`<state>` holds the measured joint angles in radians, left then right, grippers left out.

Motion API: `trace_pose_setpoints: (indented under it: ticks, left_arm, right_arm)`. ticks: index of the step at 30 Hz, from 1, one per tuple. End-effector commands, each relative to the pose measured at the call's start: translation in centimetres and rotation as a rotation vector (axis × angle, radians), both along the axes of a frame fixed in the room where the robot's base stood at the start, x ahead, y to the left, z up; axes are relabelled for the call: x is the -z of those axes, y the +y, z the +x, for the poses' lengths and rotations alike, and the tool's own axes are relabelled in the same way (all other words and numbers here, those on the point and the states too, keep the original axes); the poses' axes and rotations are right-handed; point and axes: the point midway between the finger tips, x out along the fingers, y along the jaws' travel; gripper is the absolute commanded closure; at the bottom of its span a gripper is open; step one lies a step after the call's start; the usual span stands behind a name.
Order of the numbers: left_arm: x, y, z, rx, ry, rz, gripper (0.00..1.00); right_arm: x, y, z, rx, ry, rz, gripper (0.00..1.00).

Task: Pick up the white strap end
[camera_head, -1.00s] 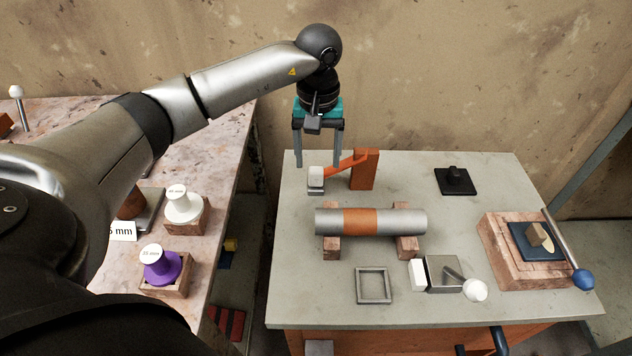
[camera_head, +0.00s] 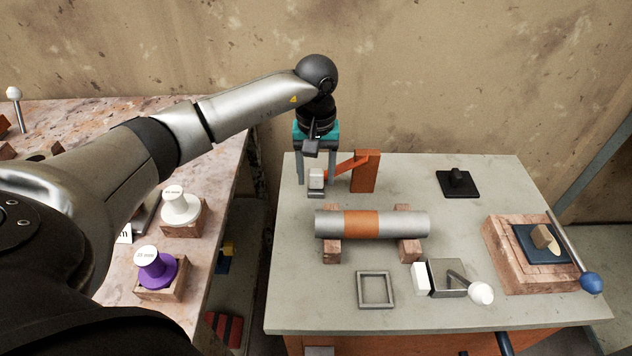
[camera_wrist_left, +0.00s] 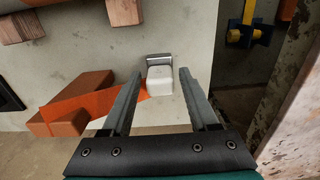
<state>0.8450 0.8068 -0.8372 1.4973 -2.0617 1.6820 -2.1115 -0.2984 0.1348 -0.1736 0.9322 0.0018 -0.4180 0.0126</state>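The white strap end (camera_head: 316,178) is a small white block at the left end of an orange strap (camera_head: 346,166), which runs to an orange block (camera_head: 365,172) at the back left of the grey table. It also shows in the left wrist view (camera_wrist_left: 160,83), with a grey metal piece beside it. My left gripper (camera_head: 316,182) points down with its fingers open, one on each side of the white end. In the left wrist view, my left gripper (camera_wrist_left: 162,73) shows small gaps between the fingers and the white end. My right gripper is not in view.
A pipe with an orange band (camera_head: 362,224) rests on wooden blocks in front. A square metal frame (camera_head: 375,290), a white-knobbed metal tool (camera_head: 448,278) and a black piece (camera_head: 458,184) lie on the grey table (camera_head: 310,265). A wall stands behind.

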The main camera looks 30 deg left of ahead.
Motion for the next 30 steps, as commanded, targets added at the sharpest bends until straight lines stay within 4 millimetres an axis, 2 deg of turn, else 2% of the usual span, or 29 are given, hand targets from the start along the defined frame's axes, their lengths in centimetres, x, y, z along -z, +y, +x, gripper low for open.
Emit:
trace_pose_setpoints:
  ticks: [2, 15, 30]
  left_arm:
    - [-0.02, 0.01, 0.01, 0.000, 0.000, 0.000, 0.50]
    - [-0.04, 0.02, 0.01, 0.000, -0.001, 0.001, 0.99]
    - [-0.51, 0.03, 0.07, -0.001, -0.002, 0.000, 1.00]
  right_arm:
    - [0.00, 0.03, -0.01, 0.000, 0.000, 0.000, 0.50]
    - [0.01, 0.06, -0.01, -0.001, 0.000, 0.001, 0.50]
    - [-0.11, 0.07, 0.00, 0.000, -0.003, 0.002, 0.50]
